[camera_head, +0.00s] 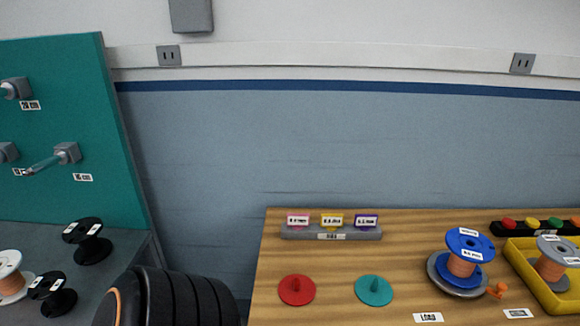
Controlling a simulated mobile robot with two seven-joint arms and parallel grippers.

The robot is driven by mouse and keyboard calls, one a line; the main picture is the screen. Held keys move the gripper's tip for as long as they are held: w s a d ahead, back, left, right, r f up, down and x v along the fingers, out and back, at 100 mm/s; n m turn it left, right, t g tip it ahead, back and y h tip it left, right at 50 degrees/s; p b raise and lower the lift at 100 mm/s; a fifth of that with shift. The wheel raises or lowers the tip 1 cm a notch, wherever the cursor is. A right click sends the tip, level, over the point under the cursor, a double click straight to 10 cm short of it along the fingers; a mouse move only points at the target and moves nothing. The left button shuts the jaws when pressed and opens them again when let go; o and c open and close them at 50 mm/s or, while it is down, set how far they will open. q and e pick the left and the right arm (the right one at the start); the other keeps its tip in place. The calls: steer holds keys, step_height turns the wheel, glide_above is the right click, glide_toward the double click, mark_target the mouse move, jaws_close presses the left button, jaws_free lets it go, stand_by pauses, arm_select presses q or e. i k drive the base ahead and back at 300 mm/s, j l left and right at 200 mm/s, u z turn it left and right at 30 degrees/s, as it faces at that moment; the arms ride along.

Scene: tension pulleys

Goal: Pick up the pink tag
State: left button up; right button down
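The pink tag (298,220) stands at the left end of a small grey rack (330,235) at the back left of the wooden table. It carries a white label with print too small to read. A yellow tag (332,220) and a purple tag (366,221) stand in the same rack to its right, with small gaps between. Neither of my grippers is in view.
A red disc (297,290) and a teal disc (374,291) with raised handles lie before the rack. A blue spool (470,244) and a yellow tray (548,290) are at right. A grey surface (120,262) with spools adjoins a teal board (90,150) at left.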

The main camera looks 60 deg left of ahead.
mark_target(296, 220)
steer(key=k+j, duration=0.2)
steer(key=j, duration=0.2)
steer(key=k+j, duration=0.2)
steer(key=j, duration=0.15)
steer(key=k+j, duration=0.2)
steer(key=j, duration=0.2)
steer(key=k+j, duration=0.15)
steer(key=j, duration=0.2)
steer(key=j+z, duration=0.05)
